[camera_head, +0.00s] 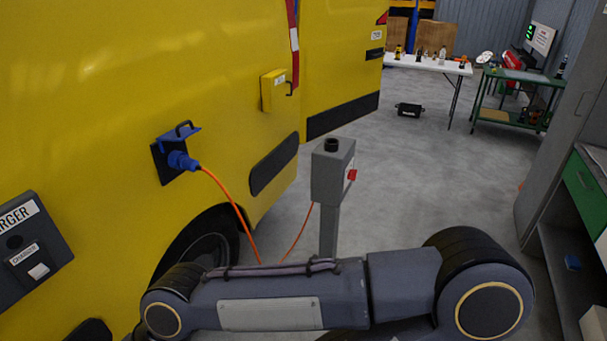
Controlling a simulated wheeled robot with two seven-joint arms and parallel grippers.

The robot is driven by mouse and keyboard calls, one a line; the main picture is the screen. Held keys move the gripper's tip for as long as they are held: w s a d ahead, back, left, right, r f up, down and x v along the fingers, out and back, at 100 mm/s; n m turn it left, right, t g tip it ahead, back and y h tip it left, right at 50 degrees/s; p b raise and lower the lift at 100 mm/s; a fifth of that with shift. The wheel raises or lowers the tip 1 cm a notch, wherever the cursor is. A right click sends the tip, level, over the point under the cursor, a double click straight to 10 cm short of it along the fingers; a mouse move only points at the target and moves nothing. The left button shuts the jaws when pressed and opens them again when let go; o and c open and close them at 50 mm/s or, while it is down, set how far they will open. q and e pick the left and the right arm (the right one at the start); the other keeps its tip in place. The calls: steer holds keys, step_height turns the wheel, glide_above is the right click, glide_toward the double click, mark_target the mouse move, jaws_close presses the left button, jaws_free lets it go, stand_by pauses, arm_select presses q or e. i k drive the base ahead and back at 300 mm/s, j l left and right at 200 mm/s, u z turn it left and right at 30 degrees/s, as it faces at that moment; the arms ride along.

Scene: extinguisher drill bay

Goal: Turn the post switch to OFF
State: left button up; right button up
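A grey post (328,232) carries a grey box (329,176) in the middle of the view. A red switch (351,175) sits on the box's right-hand face, seen edge-on, so I cannot read its setting. A black round socket or cap (332,145) is on top of the box. One of my arms crosses the bottom of the view in front of the post and hides its foot. Neither of my grippers shows in this view.
A yellow vehicle fills the left, with a blue plug (182,160) and orange cable (231,204). A charger box (28,243) is at far left. A white table (427,64) and green cart (520,78) stand behind. Floor right of the post is clear.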

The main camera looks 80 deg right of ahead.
mark_target(352, 173)
steer(key=z, duration=3.2)
steer(key=i+l, duration=0.1)
steer(key=i, duration=0.5)
steer(key=i+l+u, duration=0.1)
steer(key=i, duration=0.55)
steer(key=i+l, duration=0.15)
steer(key=i, duration=0.45)
steer(key=i+l, duration=0.15)
steer(key=i, duration=0.45)
steer(key=j+u, duration=0.05)
